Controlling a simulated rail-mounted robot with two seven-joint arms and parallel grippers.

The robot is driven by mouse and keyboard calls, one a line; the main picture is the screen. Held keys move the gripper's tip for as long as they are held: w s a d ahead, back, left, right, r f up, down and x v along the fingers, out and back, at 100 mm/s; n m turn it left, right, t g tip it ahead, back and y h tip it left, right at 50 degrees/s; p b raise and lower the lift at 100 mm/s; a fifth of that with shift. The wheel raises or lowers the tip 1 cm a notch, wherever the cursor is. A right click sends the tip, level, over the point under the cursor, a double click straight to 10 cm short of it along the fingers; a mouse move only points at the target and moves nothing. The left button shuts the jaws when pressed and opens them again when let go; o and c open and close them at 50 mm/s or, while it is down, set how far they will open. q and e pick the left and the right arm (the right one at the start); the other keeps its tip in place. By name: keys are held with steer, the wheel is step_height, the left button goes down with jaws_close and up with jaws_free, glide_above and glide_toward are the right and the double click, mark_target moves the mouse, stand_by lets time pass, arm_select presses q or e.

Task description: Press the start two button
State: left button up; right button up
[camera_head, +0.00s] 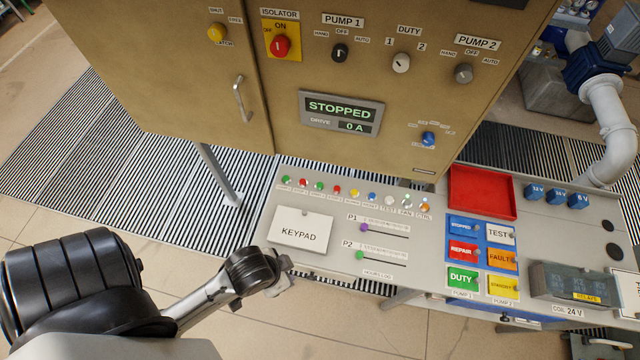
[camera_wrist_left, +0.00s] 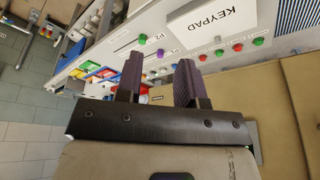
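A row of small round buttons runs along the back of the sloped grey desk. It starts at the left with a green button (camera_head: 286,179) and a red button (camera_head: 303,183). The second green button (camera_head: 319,187) is third in the row; its label is too small to read. In the left wrist view the second green button (camera_wrist_left: 219,52) shows beyond the fingers. My left gripper (camera_head: 278,279) is at the desk's front left edge, near the keypad panel, apart from the buttons. Its two fingers (camera_wrist_left: 158,75) are spread with nothing between them. My right gripper is not seen.
The white keypad panel (camera_head: 301,230) and two sliders (camera_head: 384,232) lie in front of the button row. A tan cabinet (camera_head: 190,70) with knobs and a STOPPED display (camera_head: 341,112) stands behind. Coloured tags (camera_head: 463,250) and a red tray (camera_head: 482,190) are to the right.

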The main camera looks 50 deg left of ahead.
arm_select(q)
jaws_close()
stand_by(1.3)
